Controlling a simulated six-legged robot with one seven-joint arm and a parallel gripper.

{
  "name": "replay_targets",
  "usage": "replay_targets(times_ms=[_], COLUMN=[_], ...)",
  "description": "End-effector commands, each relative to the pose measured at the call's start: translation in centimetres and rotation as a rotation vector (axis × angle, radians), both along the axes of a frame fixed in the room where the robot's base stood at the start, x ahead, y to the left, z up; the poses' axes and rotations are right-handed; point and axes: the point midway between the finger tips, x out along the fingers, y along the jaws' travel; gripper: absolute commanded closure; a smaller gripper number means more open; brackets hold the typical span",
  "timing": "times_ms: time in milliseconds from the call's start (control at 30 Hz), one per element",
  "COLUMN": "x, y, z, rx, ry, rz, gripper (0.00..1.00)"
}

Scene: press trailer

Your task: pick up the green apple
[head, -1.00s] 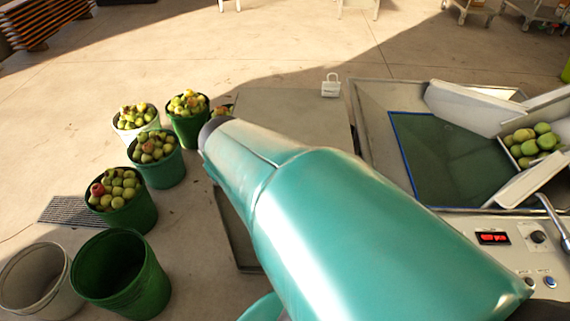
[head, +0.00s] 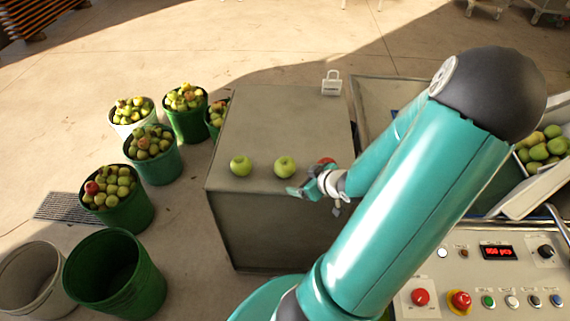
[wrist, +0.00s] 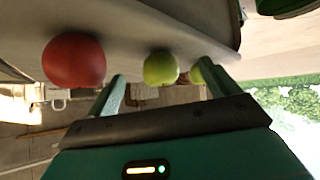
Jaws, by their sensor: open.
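Two green apples sit on the grey metal box top, a left one (head: 241,165) and a middle one (head: 285,166). A red apple (head: 326,161) is to their right, partly hidden by my gripper (head: 303,190). My gripper is open and empty at the box's front edge, just in front of the middle green apple and the red apple. In the wrist view, a green apple (wrist: 160,68) appears between the two fingers of the gripper (wrist: 162,76), beyond their tips. The red apple (wrist: 74,60) is left of the fingers. Another green apple (wrist: 196,74) is partly hidden behind the right finger.
The grey box (head: 275,110) has a clear rear top with a white padlock-shaped object (head: 331,83) near its back edge. Buckets of apples (head: 153,152) stand left of it. A control panel (head: 480,280) with buttons and a bin of green apples (head: 540,148) are at right.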

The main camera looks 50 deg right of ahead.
Motion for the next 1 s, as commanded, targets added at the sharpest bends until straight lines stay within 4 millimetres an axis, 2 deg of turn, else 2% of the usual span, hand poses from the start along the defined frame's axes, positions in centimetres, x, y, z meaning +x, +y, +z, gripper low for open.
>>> replay_targets(times_ms=[200,433,567,800,1000], x=[-1.3,-1.3,0.4,4.6,6.4], y=[0.2,0.3,0.3,0.0,-0.3], z=[0.7,1.4,0.8,-1.0,-1.7], rx=[0.073,0.091,0.092,0.092,0.089], ry=[-0.216,-0.313,-0.316,-0.313,-0.311], rz=[0.001,0.008,0.009,0.01,0.008], gripper=[0.13,0.13,0.13,0.13,0.13])
